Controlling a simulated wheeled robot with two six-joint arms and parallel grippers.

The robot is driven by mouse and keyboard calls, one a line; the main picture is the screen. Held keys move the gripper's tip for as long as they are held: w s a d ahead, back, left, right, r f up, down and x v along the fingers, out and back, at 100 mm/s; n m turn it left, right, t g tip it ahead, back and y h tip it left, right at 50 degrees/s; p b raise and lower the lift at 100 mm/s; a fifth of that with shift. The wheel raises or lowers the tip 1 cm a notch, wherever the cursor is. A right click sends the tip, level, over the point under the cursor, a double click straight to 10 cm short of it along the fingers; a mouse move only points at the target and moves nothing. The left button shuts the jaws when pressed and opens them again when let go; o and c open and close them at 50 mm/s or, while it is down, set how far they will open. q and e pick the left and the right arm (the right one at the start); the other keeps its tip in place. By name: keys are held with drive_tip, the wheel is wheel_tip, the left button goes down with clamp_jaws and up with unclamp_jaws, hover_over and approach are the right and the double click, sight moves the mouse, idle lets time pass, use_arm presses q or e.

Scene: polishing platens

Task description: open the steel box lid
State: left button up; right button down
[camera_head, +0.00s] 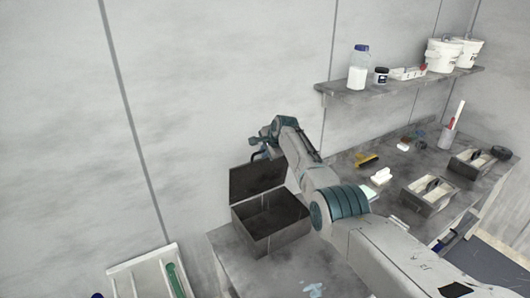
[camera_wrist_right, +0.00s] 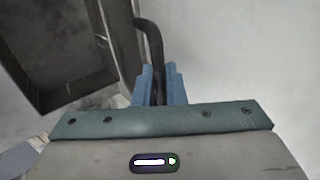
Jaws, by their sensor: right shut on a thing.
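The dark steel box (camera_head: 285,240) stands at the left end of the bench in the head view. Its lid (camera_head: 256,180) is raised and stands roughly upright at the back edge, so the empty-looking inside shows. My right gripper (camera_head: 259,153) is at the lid's top edge, with the arm reaching past the right side of the box. In the right wrist view, the blue fingers of my right gripper (camera_wrist_right: 159,88) are shut on a dark curved handle (camera_wrist_right: 153,45). The dark-rimmed lid (camera_wrist_right: 62,55) is beside it at upper left. My left gripper is not in view.
Two grey caddies (camera_head: 427,196) (camera_head: 472,163) and small items lie on the bench to the right. A wall shelf (camera_head: 400,86) holds a jar (camera_head: 358,70), a small pot and white buckets (camera_head: 443,55). A white tray (camera_head: 148,272) is at lower left.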

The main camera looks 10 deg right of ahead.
drive_tip(key=shift+s+a+f, duration=0.1)
drive_tip(key=shift+a, duration=0.05)
drive_tip(key=c, duration=1.6)
unclamp_jaws()
drive_tip(key=shift+s, duration=0.1)
drive_tip(key=shift+c, duration=0.2)
drive_tip(key=b+v, duration=0.1)
drive_tip(key=v, duration=1)
drive_tip(key=shift+b, duration=0.3)
